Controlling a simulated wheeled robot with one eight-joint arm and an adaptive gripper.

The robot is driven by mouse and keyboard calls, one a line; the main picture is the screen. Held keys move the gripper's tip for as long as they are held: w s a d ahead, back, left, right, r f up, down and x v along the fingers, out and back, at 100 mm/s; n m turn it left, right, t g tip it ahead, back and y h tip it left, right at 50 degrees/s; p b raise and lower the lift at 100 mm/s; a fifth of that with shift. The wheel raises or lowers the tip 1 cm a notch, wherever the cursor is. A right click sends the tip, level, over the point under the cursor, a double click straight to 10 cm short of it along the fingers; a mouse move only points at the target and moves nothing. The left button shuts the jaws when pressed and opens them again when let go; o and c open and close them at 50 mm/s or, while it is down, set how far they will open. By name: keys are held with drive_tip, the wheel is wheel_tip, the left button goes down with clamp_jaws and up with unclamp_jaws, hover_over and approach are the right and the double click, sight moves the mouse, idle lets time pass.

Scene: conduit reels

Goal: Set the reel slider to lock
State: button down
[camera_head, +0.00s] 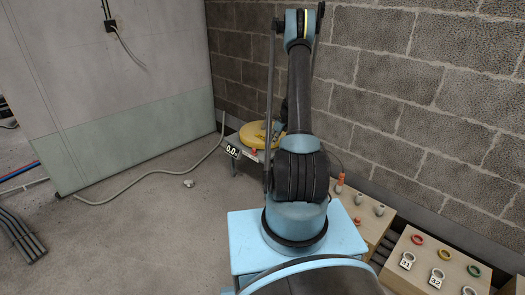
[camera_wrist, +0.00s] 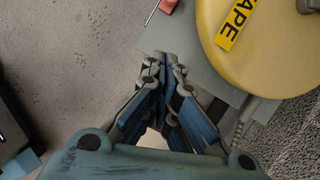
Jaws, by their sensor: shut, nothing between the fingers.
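The yellow reel (camera_head: 253,135) stands by the wall behind my arm in the head view, partly hidden by the arm. In the wrist view the yellow reel (camera_wrist: 270,65) fills the upper right, with a yellow label ending in "APE". A small red piece (camera_wrist: 168,5) with a thin rod shows at the top edge; it may be the slider's knob, but its setting cannot be told. My gripper (camera_wrist: 166,62) is shut and empty over the edge of the grey plate (camera_wrist: 180,35), left of the reel and below the red piece.
A "0.0" display (camera_head: 233,151) stands at the reel's left. A pale hose (camera_head: 150,176) runs across the floor. Wooden boxes with coloured rings (camera_head: 417,239) stand at the right by the block wall. The floor at the left is mostly free.

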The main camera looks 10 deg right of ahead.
sight(254, 151)
drive_tip(key=x, duration=0.9)
drive_tip(key=shift+f, duration=0.25)
drive_tip(key=w+a, duration=0.1)
drive_tip(key=a, duration=0.1)
drive_tip(key=shift+w+a+f, duration=0.2)
drive_tip(key=shift+w+a, duration=0.05)
drive_tip(key=shift+w, duration=0.15)
drive_tip(key=shift+w+a, duration=0.4)
drive_tip(key=shift+a, duration=0.1)
drive_tip(key=w+a, duration=0.1)
drive_tip(key=w, duration=0.1)
drive_tip(key=w+a, duration=0.1)
drive_tip(key=shift+w+a, duration=0.35)
drive_tip(key=shift+d, duration=0.1)
